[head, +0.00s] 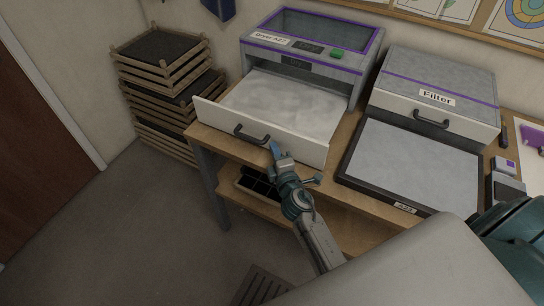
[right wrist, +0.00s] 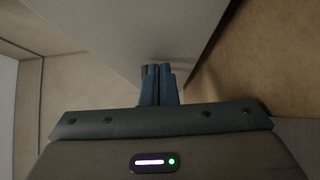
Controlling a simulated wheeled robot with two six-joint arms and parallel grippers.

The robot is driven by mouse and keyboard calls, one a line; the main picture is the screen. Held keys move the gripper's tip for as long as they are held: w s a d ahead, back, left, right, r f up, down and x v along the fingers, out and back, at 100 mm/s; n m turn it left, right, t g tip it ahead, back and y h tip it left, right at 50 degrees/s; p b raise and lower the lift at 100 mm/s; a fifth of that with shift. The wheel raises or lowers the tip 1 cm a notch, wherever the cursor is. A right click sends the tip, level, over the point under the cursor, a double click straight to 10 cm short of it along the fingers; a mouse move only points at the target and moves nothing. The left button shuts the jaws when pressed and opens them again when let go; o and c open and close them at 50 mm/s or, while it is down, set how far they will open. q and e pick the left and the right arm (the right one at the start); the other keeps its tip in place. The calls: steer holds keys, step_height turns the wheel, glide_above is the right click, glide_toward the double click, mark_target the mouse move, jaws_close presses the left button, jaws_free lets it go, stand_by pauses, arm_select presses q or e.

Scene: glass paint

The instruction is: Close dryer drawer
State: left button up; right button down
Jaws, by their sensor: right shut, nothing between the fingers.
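The dryer (head: 310,45) is a grey box with purple trim and a green button, standing at the back of the wooden bench. Its drawer (head: 285,105) is pulled out toward me, with a pale grey bed inside and a white front panel (head: 305,150) carrying a black handle (head: 251,134). My right gripper (head: 276,150) is shut and empty in front of the panel, just right of the handle. In the right wrist view, the blue fingertips (right wrist: 158,75) are together close to a pale panel surface (right wrist: 130,30); whether they touch it is unclear. My left gripper is not in view.
Stacked wooden frames (head: 165,75) stand on the left. A dark bin (head: 258,183) sits on the shelf below. The floor at front left is clear.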

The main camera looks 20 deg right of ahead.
stand_by(0.3)
steer(key=w+d, duration=0.4)
steer(key=d, duration=0.1)
steer(key=w+d, duration=0.2)
steer(key=d, duration=0.1)
steer(key=shift+w+b, duration=0.15)
steer(key=shift+b, duration=0.15)
steer(key=shift+a, duration=0.1)
